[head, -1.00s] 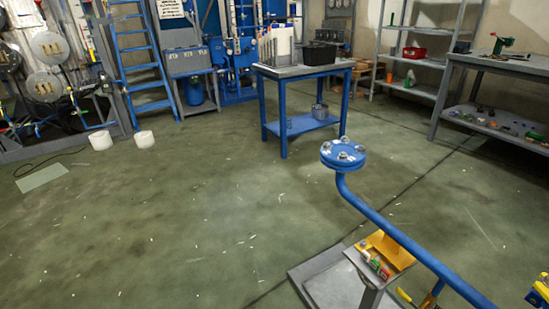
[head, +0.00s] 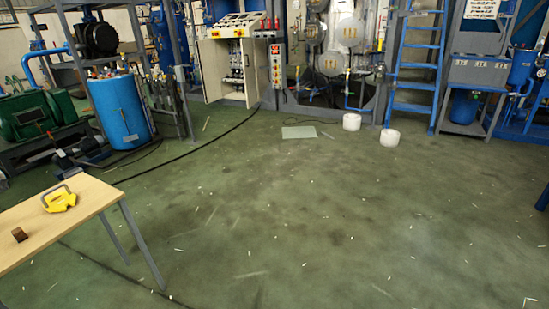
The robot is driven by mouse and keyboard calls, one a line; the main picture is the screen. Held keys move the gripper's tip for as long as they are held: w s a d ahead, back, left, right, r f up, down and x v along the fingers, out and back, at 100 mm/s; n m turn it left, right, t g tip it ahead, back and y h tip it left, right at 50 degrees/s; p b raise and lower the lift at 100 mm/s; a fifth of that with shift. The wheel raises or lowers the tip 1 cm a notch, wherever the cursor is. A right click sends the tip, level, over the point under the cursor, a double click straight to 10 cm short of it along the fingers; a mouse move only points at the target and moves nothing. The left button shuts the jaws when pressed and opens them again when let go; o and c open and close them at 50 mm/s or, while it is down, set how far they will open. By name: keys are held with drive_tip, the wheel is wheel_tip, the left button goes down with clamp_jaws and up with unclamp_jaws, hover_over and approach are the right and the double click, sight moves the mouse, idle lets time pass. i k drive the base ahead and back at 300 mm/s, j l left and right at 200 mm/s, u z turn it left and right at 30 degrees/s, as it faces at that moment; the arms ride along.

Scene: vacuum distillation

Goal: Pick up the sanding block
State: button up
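A small brown block-like item (head: 19,235) lies on the light wooden table (head: 90,206) at the lower left. It may be the sanding block, but it is too small to be sure. A yellow tool with a dark curved handle (head: 59,199) lies behind it on the same table. My gripper is not in view.
Open green floor (head: 300,220) fills the middle and right. A blue drum (head: 121,108) and a green motor (head: 45,115) stand at the back left. Two white rolls (head: 389,138), a pale sheet (head: 299,132), a black cable and a blue ladder (head: 416,70) are at the back.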

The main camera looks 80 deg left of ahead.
sight(18, 233)
drive_tip(key=u, duration=4.2)
